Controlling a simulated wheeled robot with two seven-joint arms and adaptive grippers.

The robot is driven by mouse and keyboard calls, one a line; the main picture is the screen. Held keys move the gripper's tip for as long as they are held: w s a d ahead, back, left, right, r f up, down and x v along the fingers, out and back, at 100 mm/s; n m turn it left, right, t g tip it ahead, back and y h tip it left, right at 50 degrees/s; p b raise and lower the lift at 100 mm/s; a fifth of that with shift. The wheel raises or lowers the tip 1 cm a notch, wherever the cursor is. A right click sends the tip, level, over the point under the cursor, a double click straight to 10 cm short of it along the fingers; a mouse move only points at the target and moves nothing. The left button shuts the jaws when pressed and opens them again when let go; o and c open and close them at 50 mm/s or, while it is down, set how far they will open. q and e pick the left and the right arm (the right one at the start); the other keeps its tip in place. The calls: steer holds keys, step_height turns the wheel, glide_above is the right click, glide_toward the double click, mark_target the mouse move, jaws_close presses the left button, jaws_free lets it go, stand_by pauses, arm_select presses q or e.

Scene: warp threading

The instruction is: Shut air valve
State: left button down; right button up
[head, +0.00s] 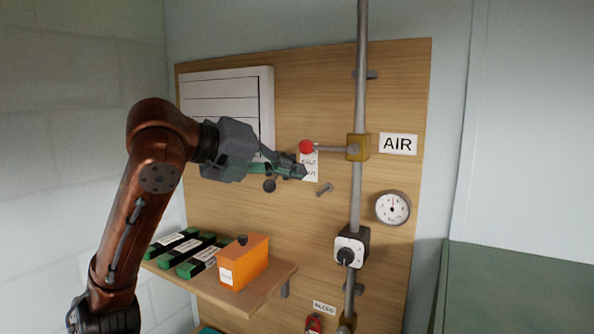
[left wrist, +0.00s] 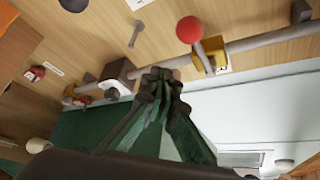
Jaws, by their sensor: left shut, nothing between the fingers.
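The air valve (head: 357,147) is a brass-yellow body on a vertical grey pipe, beside a label reading AIR (head: 398,144). Its lever (head: 330,149) points left, across the pipe, and ends in a red ball knob (head: 306,147). The left wrist view shows the red knob (left wrist: 190,30) and the valve body (left wrist: 214,56). My left gripper (head: 304,172) is shut and empty, just below the knob in the head view. In the left wrist view its closed fingertips (left wrist: 160,74) appear apart from the knob. The gripper partly covers a small tag (head: 310,160) behind the knob. My right gripper is not in view.
A gauge (head: 392,208) and a regulator with a black knob (head: 349,247) sit lower on the board. A shelf (head: 262,292) below carries an orange box (head: 243,262) and several green-black boxes. A BLEED label (head: 324,307) and a red fitting (head: 314,323) are lower down.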

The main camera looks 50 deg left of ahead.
arm_select(q)
steer(key=s+d+r, duration=0.1)
steer(key=s+r, duration=0.2)
steer(key=s, duration=0.2)
steer(key=shift+d+p, duration=0.25)
steer(key=shift+p, duration=0.15)
steer(key=shift+s, duration=0.1)
